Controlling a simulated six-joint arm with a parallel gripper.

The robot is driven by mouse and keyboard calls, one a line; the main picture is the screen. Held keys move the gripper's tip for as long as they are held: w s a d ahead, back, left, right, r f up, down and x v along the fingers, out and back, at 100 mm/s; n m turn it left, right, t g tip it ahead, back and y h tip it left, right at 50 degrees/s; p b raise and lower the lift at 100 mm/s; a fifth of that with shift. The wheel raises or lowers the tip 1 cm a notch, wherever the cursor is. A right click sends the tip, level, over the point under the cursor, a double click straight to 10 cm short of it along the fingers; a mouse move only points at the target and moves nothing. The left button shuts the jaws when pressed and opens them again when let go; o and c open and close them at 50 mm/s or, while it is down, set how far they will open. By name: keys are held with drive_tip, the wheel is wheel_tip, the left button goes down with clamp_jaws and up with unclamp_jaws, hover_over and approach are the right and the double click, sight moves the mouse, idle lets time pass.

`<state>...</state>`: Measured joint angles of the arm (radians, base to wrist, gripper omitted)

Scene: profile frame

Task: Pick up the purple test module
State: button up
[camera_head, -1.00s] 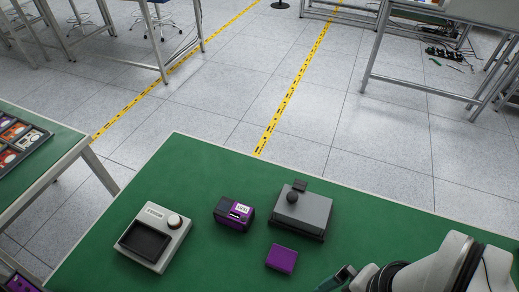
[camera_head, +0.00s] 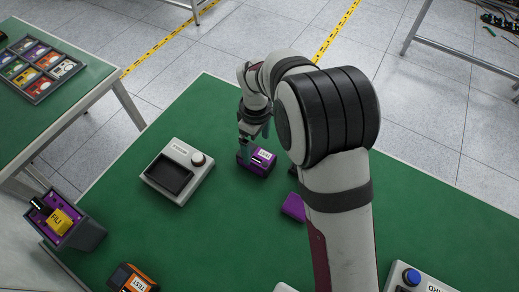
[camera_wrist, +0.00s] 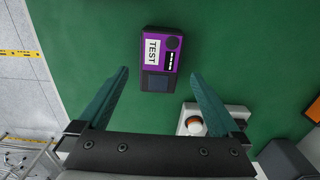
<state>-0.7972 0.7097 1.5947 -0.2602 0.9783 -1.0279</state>
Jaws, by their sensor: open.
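The purple test module (camera_head: 262,166) stands on the green table. In the wrist view the module (camera_wrist: 161,60) shows its purple face with a white TEST label, a dark round spot and a dark square end. My gripper (camera_head: 244,152) hangs by the module's left end in the head view. In the wrist view my gripper (camera_wrist: 159,74) has its teal fingers spread wide, one on either side of the line to the module. The module lies beyond the tips, and nothing is held. My arm covers part of the table behind it.
A flat purple block (camera_head: 294,207) lies to the lower right. A box (camera_head: 75,222) holding a yellow module sits at the left edge. An orange module (camera_head: 131,278) stands in front.

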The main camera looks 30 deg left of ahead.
sight(256, 155)
wheel_tip(256, 155, down, 6)
drive_tip(key=shift+f, duration=0.1)
drive_tip(key=c, duration=1.5)
wheel_tip(256, 155, up, 4)
drive_tip(key=shift+r, duration=0.25)
drive_tip(key=w+d+r, duration=0.3)
drive_tip(key=d+r, duration=0.3)
drive_tip(key=d, duration=0.5)
drive_tip(key=shift+r, duration=0.3)
drive_tip(key=shift+d, duration=0.1)
